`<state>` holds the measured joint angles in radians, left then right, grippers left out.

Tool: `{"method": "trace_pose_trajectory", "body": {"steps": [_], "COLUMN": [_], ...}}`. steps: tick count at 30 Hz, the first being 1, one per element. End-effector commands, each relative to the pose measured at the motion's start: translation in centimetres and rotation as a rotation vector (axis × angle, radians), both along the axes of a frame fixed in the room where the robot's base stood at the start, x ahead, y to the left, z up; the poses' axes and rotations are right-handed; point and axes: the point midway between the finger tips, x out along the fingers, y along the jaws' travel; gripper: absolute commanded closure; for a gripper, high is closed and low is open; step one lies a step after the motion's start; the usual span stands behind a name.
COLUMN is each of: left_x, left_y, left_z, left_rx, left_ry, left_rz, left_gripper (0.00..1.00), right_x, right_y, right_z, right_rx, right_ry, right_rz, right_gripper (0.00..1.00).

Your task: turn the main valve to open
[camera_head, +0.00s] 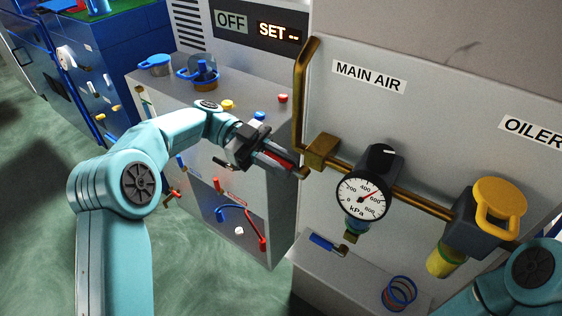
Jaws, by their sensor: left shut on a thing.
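The main valve is a brass block (321,151) on the brass pipe under the "MAIN AIR" label (368,76). A red handle (280,156) shows beside it, between the fingers of my left gripper (284,163). My left gripper is shut on this red handle, just left of the brass block. The fingers hide much of the handle, so its full angle is unclear. My right arm shows only as a teal link at the bottom right corner; its gripper is out of view.
A round kPa gauge (361,196) hangs right of the valve, its needle up and right. A yellow-handled unit (494,212) is further right. A grey cabinet (190,102) with coloured buttons stands behind my left arm. A blue coil (399,293) lies below.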

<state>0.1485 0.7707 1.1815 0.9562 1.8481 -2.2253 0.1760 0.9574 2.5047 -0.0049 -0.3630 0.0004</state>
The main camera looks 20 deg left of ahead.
Motion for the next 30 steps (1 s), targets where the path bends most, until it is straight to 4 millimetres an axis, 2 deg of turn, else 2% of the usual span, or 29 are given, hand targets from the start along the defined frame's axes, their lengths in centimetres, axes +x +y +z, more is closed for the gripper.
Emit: {"method": "trace_pose_trajectory", "body": {"steps": [1,3,14,17,22,24,30], "left_x": [0.1,0.1,0.2,0.7,1.8,2.0,2.4], "left_y": [0.1,0.1,0.5,1.7,4.9,5.3,6.4], "left_z": [0.3,0.2,0.1,0.1,0.5,1.8,1.6], "left_rx": [-0.005,-0.003,-0.001,-0.002,-0.002,-0.002,-0.002], "left_ry": [-0.004,-0.004,-0.002,-0.003,-0.004,0.000,0.000], "left_rz": [0.004,0.003,0.002,0.004,0.005,0.003,0.003], "left_gripper": [0.74,0.55,0.55,0.55,0.55,0.55,0.55], "right_x": [0.0,0.0,0.0,0.0,0.0,0.0,0.0], "right_y": [0.0,0.0,0.0,0.0,0.0,0.0,0.0], "right_z": [0.0,0.0,0.0,-0.1,-0.1,2.5,5.8], "right_rx": [0.000,0.000,0.000,0.000,0.000,0.000,0.000], "right_ry": [0.000,0.000,0.000,0.000,0.000,0.001,0.000], "right_rz": [0.000,0.000,0.000,0.000,0.000,0.000,0.000], "right_gripper": [0.57,0.57,0.57,0.57,0.57,0.57,0.57]}}
